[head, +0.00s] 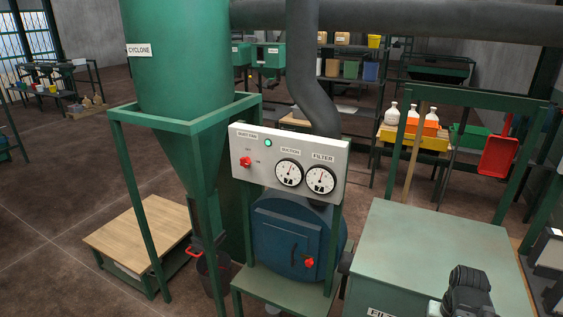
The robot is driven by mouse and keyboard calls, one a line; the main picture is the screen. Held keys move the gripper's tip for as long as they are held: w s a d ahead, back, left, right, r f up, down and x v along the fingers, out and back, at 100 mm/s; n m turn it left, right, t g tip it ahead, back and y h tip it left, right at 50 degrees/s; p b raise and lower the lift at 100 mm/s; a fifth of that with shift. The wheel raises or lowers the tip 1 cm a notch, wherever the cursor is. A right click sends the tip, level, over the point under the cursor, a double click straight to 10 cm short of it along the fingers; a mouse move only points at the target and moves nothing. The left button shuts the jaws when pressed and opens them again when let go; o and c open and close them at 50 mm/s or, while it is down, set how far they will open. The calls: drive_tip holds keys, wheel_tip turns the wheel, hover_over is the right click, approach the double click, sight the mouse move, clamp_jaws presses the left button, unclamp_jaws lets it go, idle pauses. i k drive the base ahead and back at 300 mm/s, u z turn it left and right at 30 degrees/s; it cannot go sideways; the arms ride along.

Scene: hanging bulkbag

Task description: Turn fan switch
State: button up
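The fan switch (246,162) is a small red knob at the left of a pale control panel (240,186). OFF and ON marks sit beside it, under a label that seems to read DUST FAN. Its exact turn is too small to tell. A green lamp (268,142) shows above and right of it. A dark grey arm end, which seems to be my gripper (468,280), is at the bottom right, in front of the green bench and well away from the switch. Its fingers cannot be made out.
Two round gauges (305,178) sit right of the switch. Below is a blue round filter housing (284,243) with a red knob (309,263). A green cyclone (180,60) on a frame stands left. A green bench (430,240) fills the right foreground. Floor is open at far left.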

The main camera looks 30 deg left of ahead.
sight(245, 162)
drive_tip(key=u, duration=3.2)
drive_tip(key=i, duration=0.5)
drive_tip(key=u, duration=0.3)
